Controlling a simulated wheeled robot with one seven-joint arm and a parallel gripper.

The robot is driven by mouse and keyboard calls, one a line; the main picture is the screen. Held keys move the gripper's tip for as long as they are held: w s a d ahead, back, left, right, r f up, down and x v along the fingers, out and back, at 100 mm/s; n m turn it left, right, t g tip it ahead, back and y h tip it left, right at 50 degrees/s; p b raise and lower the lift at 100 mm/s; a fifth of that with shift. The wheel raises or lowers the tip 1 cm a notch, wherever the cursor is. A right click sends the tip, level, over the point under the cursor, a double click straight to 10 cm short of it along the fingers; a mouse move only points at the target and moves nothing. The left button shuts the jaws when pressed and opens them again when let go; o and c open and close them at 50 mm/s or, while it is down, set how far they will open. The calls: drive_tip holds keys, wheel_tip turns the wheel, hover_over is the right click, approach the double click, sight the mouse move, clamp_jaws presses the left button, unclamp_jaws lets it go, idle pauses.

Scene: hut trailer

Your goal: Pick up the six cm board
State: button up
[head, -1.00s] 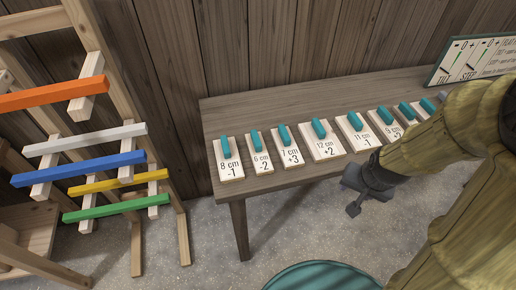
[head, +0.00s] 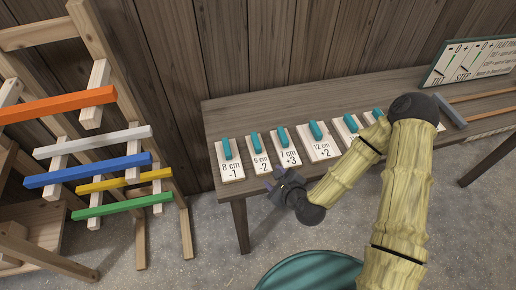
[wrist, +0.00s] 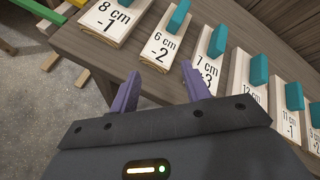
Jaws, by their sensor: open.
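The six cm board (head: 259,158) is a pale board marked "6 cm -2" with a teal handle block on top. It lies on the wooden bench between the 8 cm board (head: 229,166) and the 7 cm board (head: 286,152). My gripper (head: 275,180) is open and empty at the bench's front edge, just in front of the six cm board. In the wrist view the six cm board (wrist: 163,42) lies beyond and between the purple fingertips of my gripper (wrist: 160,85). The fingers appear apart from the board; its near end is close to them.
The 12 cm board (head: 317,146) and more boards continue to the right along the bench (head: 240,115). A rack with coloured bars (head: 90,170) stands at the left. A teal round seat (head: 310,272) is below in front. A sign (head: 470,62) stands at the back right.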

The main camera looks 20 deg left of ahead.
sight(259, 149)
drive_tip(key=m+t, duration=0.1)
drive_tip(key=m, duration=0.2)
drive_tip(key=r+m+t+p, duration=0.1)
drive_tip(key=m, duration=0.2)
drive_tip(key=a+r+m+t, duration=0.1)
drive_tip(key=m, duration=0.2)
drive_tip(key=shift+s+a+h, duration=0.1)
drive_tip(key=shift+s+h, duration=0.1)
drive_tip(key=shift+h, duration=0.2)
drive_tip(key=b+x, duration=0.2)
drive_tip(key=b, duration=0.4)
drive_tip(key=shift+w+f, duration=0.15)
drive_tip(key=shift+f, duration=0.1)
drive_tip(key=shift+w+a+b, duration=0.2)
drive_tip(key=shift+w+b, duration=0.05)
drive_tip(key=shift+b, duration=0.15)
drive_tip(key=p+x, duration=0.2)
drive_tip(key=x, duration=0.7)
drive_tip(key=shift+a, duration=0.1)
drive_tip(key=shift+w, duration=0.1)
